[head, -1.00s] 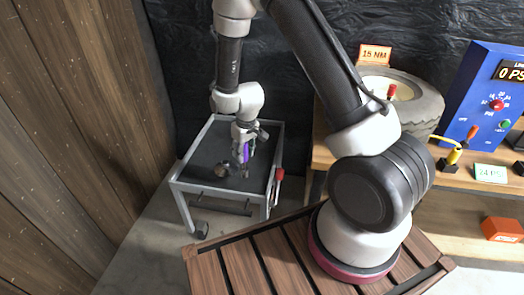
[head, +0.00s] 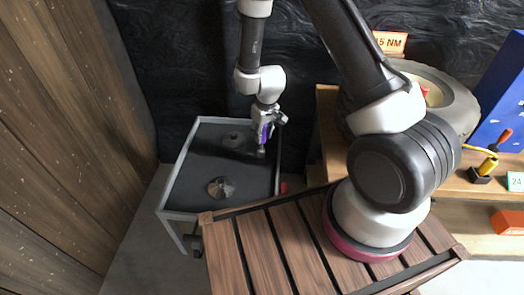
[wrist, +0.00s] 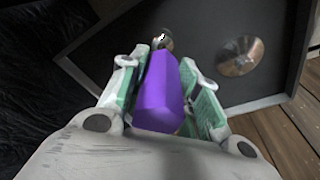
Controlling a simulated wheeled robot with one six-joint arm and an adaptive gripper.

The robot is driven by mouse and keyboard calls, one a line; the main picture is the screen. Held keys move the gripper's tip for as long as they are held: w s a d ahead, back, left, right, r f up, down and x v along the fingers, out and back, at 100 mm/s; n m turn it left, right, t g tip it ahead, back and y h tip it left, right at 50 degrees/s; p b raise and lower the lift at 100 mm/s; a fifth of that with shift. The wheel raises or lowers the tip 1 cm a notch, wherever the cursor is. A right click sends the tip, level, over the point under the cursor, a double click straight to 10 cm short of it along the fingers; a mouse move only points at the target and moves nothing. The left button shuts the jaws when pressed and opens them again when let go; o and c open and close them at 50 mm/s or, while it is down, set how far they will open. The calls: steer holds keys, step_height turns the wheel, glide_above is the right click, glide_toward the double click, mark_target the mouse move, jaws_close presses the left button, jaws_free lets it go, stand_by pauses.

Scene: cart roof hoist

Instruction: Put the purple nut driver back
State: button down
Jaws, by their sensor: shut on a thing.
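The purple nut driver (wrist: 160,95) is held between the two fingers of my gripper (wrist: 165,85) in the wrist view. Its purple handle is toward the camera and its metal end points away, over the dark cart top. In the head view, my gripper (head: 265,130) hangs at the right side of the grey-framed cart (head: 163,197), and a bit of the purple handle (head: 264,131) shows between the fingers. I cannot tell from these views whether the driver's tip touches the cart top.
A shiny metal disc (head: 221,188) lies on the cart's front part; it also shows in the wrist view (wrist: 241,57). A dark round piece (head: 234,140) sits farther back. A bench with a tyre (head: 450,100) stands at right. The cart's left side is clear.

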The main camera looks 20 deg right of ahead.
step_height(320, 180, down, 7)
steer(key=shift+r, duration=0.1)
stand_by(0.4)
steer(key=c, duration=1.1)
jaws_free()
steer(key=shift+o, duration=0.2)
steer(key=r, duration=0.4)
steer(key=s+r, duration=0.1)
steer(key=r, duration=0.7)
steer(key=shift+s+d+r, duration=0.1)
steer(key=shift+s+d, duration=0.25)
steer(key=shift+s, duration=0.05)
step_height(320, 180, up, 25)
steer(key=m+t, duration=0.1)
steer(key=m, duration=0.1)
glide_above(265, 126)
steer(key=s+d, duration=0.8)
steer(key=s+d+r+m, duration=0.1)
steer(key=s+d+r, duration=0.2)
steer(key=s, duration=0.6)
steer(key=s+d+r+m+t, duration=0.1)
steer(key=s+d+r, duration=0.2)
steer(key=s+r, duration=0.4)
steer(key=shift+s+m+t+h, duration=0.3)
steer(key=shift+s+h, duration=0.1)
steer(key=shift+s, duration=0.8)
